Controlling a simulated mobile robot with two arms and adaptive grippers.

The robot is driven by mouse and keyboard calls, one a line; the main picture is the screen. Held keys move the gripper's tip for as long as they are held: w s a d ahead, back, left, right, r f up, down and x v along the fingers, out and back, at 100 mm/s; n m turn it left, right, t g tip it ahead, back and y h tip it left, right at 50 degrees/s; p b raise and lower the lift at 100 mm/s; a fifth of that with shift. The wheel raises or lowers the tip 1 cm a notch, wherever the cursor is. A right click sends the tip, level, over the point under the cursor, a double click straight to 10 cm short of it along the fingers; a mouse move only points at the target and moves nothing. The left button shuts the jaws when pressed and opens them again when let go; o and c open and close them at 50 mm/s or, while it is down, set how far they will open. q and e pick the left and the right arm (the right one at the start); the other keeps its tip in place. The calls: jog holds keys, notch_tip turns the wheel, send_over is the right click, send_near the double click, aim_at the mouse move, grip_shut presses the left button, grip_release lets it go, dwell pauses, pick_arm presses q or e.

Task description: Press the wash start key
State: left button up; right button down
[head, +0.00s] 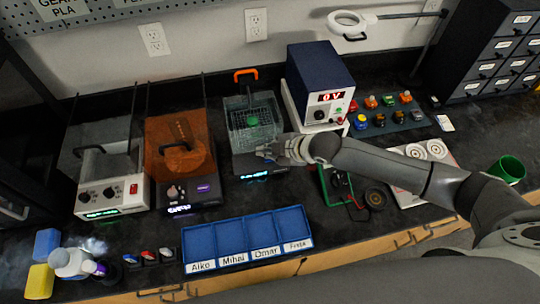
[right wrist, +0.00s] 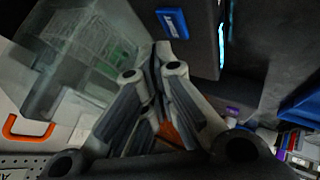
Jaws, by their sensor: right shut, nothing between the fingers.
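The wash machine has a clear tank (head: 232,120) with a basket and a green piece inside, an orange handle behind it and a dark base. In the right wrist view its tank (right wrist: 70,60) is at the left. A small blue key with pale lettering (right wrist: 172,22), which looks like the wash start key, is on a dark panel at the top. My right gripper (head: 266,154) is over the front of the wash machine and hides part of it. Its closed, empty fingertips (right wrist: 162,48) are just below the key in the picture; I cannot tell whether they touch it.
An orange-covered machine (head: 180,145) and a white-fronted machine (head: 112,195) stand to the left. A blue labelled tray (head: 215,259) is in front. A blue power supply (head: 320,72) stands behind right. A green-framed tool and cable are below my right arm.

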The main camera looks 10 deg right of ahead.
aim_at(269, 161)
notch_tip(269, 161, up, 6)
jog(key=p, duration=0.4)
jog(key=shift+f+p, duration=0.2)
jog(key=shift+p, duration=0.15)
jog(key=shift+s+f, duration=0.1)
dwell(0.4)
